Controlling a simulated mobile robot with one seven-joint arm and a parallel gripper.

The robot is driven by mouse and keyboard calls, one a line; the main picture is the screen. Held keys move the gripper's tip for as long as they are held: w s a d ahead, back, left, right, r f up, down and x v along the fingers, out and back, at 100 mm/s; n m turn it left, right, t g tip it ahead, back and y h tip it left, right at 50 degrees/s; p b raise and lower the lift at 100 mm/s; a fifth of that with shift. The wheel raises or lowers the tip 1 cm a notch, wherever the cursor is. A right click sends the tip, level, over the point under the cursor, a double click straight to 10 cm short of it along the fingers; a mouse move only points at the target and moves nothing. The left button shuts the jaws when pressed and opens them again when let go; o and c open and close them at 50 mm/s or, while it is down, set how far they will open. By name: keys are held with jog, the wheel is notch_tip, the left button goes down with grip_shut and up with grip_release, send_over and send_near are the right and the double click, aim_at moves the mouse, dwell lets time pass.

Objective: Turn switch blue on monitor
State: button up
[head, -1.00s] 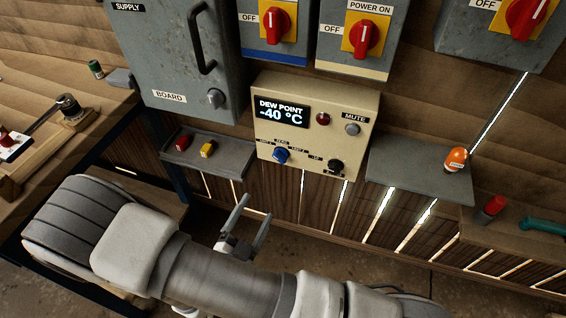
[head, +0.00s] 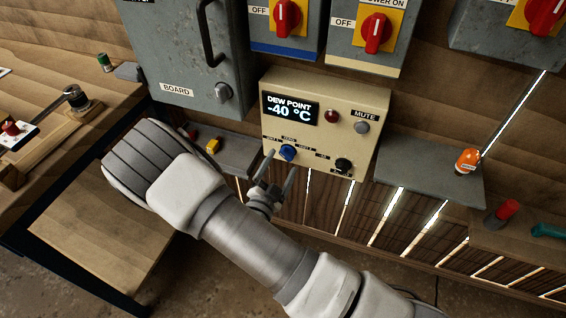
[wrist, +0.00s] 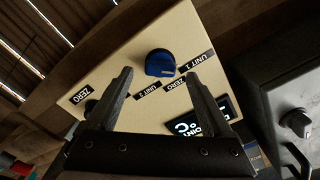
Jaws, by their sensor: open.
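The beige monitor (head: 340,100) hangs on the wooden wall, with a lit display reading "DEW POINT -40 °C". Its blue switch (head: 287,152) is a round knob at the lower left, with labels around it. A black knob (head: 343,165) sits at the lower right. My gripper (head: 279,165) is open and empty, just in front of and below the blue switch. In the wrist view the blue switch (wrist: 160,63) lies ahead of the fingertips, between their lines and apart from both. The gripper (wrist: 160,78) partly covers the black knob.
A grey shelf (head: 437,180) with an orange item (head: 467,161) is right of the monitor. A grey cabinet (head: 190,50) and a shelf with a yellow block (head: 213,145) are left. Boxes with red switches (head: 376,33) hang above. A wooden workbench (head: 60,80) stands at far left.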

jog(key=shift+x, duration=1)
grip_shut()
